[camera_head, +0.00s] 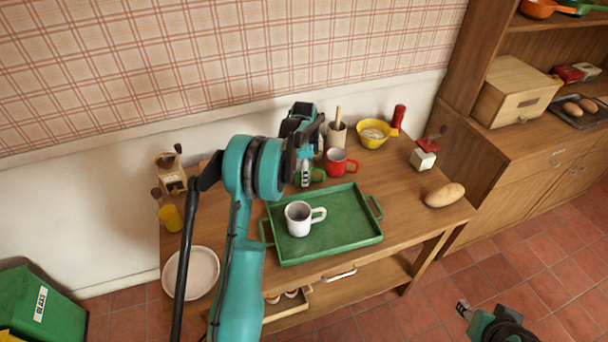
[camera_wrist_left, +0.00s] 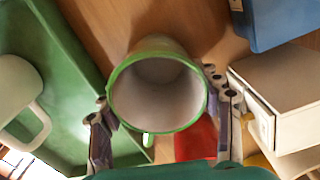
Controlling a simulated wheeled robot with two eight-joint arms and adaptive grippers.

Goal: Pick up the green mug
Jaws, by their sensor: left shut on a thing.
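The green mug (camera_wrist_left: 157,48) is between the two fingers of my left gripper (camera_wrist_left: 163,105) in the left wrist view, its open, pale inside facing the camera. In the head view the green mug (camera_head: 318,174) is partly hidden behind my left gripper (camera_head: 305,180), just beyond the tray's back edge. The left fingers are closed against its sides. I cannot tell whether the mug is clear of the table. My right gripper (camera_head: 463,307) is low at the bottom right, away from the table, too small to read.
The green tray (camera_head: 348,236) bears a white mug (camera_head: 297,221). A red mug (camera_head: 337,164) stands right of the green mug. A crock (camera_head: 336,136) and yellow bowl (camera_head: 372,137) stand behind.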

